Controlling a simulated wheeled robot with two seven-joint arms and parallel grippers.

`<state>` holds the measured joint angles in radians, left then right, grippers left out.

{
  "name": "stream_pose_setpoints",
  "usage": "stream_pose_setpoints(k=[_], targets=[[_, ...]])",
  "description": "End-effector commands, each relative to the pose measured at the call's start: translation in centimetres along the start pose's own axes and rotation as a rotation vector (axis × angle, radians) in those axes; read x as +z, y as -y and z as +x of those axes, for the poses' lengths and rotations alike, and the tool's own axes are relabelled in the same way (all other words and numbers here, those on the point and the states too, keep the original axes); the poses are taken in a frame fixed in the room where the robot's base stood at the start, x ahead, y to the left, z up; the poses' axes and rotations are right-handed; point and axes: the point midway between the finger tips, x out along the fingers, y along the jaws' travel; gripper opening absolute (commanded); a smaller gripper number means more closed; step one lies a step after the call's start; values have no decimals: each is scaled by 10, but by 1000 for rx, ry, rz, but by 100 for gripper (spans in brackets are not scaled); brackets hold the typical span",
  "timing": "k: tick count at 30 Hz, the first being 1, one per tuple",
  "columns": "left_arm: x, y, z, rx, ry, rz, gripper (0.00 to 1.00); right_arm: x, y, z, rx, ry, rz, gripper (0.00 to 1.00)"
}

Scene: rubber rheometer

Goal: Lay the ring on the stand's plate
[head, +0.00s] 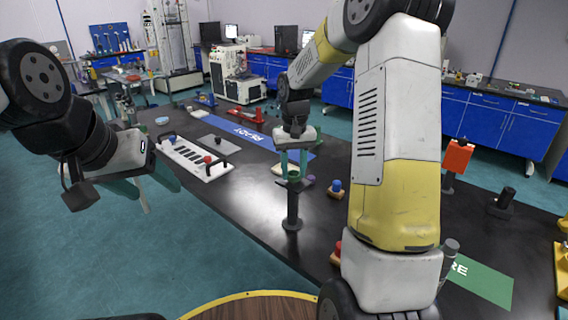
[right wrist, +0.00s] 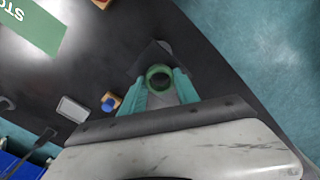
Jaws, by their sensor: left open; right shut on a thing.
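A green ring (head: 294,175) is held between the teal fingers of my right gripper (head: 293,178), directly above the dark stand (head: 292,208). The stand has an upright post on a round base on the black table. In the right wrist view the ring (right wrist: 159,69) lies between the two fingers, with a dark flat shape beyond it. The stand's plate is mostly hidden by the ring and fingers. I cannot tell whether the ring touches it. My left gripper (head: 147,186) is open and empty, off the table's left side.
A white rack with black handles (head: 195,158) lies on the table at left. A blue-knobbed block (head: 337,189) sits right of the stand. A green mat (head: 485,282) lies at the right front. An orange panel on a post (head: 457,158) stands farther right.

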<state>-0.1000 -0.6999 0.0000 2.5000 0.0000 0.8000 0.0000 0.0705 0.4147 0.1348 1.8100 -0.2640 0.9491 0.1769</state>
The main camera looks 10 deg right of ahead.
Motion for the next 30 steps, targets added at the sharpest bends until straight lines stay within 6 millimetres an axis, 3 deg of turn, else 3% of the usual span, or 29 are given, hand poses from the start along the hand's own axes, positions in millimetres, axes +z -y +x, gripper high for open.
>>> stream_pose_setpoints(k=[16, 17, 20, 30], targets=[[0, 0, 0, 0, 0, 0, 60, 0, 0, 8, 0, 0, 0, 0], [0, 0, 0, 0, 0, 0, 60, 0, 0, 8, 0, 0, 0, 41], [0, 0, 0, 0, 0, 0, 60, 0, 0, 8, 0, 0, 0, 60], [0, 0, 0, 0, 0, 0, 60, 0, 0, 6, 0, -1, 0, 62]])
